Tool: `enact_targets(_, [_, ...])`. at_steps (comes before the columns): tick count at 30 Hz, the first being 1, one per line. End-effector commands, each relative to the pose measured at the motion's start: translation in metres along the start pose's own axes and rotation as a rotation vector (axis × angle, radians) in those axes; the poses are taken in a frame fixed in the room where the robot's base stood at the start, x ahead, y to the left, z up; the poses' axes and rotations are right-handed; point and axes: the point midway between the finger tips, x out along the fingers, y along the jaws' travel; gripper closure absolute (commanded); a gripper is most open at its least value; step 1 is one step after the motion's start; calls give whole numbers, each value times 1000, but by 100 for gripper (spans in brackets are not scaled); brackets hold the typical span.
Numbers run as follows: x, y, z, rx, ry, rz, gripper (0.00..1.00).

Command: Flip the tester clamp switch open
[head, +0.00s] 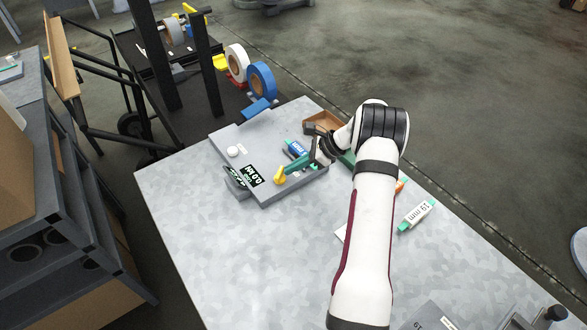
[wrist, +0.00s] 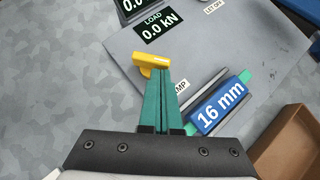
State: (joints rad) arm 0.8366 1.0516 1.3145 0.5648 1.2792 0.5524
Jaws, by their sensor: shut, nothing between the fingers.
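The tester (head: 262,140) is a grey slab on the table with a small display (head: 252,175) reading 0.0 kN. Its clamp switch is a yellow lever (head: 280,175) near the front edge, also in the wrist view (wrist: 149,62). My gripper (head: 287,170) has green fingers, which are shut with nothing between them. In the wrist view the fingertips (wrist: 160,74) are right at the yellow lever; I cannot tell whether they touch it. The fingers hide part of the lever's base and of the clamp label (wrist: 180,87).
A blue 16 mm block (wrist: 219,108) lies in the tester beside my fingers. A cardboard box (wrist: 290,145) stands to its right. A white 19 mm piece (head: 417,214) lies on the table (head: 215,260). The table's front left is clear.

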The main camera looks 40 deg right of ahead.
Motion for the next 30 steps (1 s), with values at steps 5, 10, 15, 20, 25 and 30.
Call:
enact_targets(5, [2, -6, 2, -34, 0, 33, 100])
enact_targets(10, [4, -9, 3, -32, 0, 32, 100])
enact_targets(15, [5, -12, 5, -32, 0, 32, 100])
enact_targets(20, [7, -16, 8, -33, -1, 31, 100])
enact_targets(25, [10, -18, 10, -31, -1, 32, 100])
enact_targets(30, [10, -18, 10, -31, -1, 31, 100])
